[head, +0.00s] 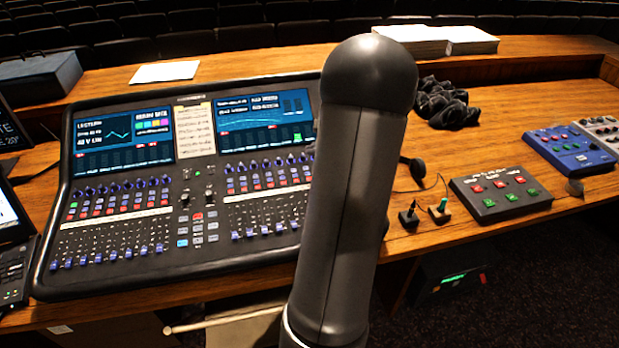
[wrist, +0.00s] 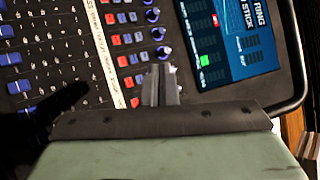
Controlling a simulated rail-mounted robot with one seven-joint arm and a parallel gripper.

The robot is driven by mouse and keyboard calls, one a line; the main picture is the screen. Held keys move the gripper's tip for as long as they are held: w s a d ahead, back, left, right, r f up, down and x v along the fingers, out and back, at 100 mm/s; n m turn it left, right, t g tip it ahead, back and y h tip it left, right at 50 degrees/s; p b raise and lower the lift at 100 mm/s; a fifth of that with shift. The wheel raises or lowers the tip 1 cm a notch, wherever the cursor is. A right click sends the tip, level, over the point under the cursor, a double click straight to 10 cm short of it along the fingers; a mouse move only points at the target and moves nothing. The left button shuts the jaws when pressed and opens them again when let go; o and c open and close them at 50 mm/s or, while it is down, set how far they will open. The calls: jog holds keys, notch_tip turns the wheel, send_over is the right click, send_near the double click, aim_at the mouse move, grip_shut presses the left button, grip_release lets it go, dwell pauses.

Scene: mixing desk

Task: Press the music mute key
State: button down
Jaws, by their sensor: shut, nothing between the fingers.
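The mixing console (head: 190,190) stands on the wooden desk, with red and blue key rows below two screens. In the wrist view, red keys (wrist: 115,39) and blue keys (wrist: 128,38) run beside a pale label strip (wrist: 97,35). I cannot read which key is the music mute. My gripper (wrist: 161,72) is shut and empty, over the end of the key rows beside the right screen (wrist: 228,40). Its fingers cover part of the panel there, and I cannot tell whether they touch a key. In the head view, my arm hides the gripper and the console's right end.
A white sheet (head: 165,71) lies above the console.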

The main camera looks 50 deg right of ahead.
jog(key=shift+f, duration=0.15)
jog(key=f+b, duration=0.1)
jog(key=f, duration=0.1)
jog(key=f+b, duration=0.2)
jog(key=f, duration=0.1)
jog(key=f+b, duration=0.2)
jog(key=shift+w+d+f, duration=0.15)
jog(key=shift+w+d, duration=0.05)
jog(key=shift+w, duration=0.1)
jog(key=shift+d+f+b, duration=0.1)
jog(key=shift+f+b, duration=0.5)
jog(key=shift+b, duration=0.05)
jog(key=shift+f, duration=0.15)
dwell(1.1)
jog(key=shift+w+f+b, duration=0.1)
jog(key=shift+f+b, duration=0.15)
jog(key=shift+b, duration=0.4)
jog(key=shift+f+b, duration=0.25)
jog(key=shift+b, duration=0.05)
jog(key=shift+r, duration=0.15)
dwell(0.3)
jog(key=shift+r, duration=0.55)
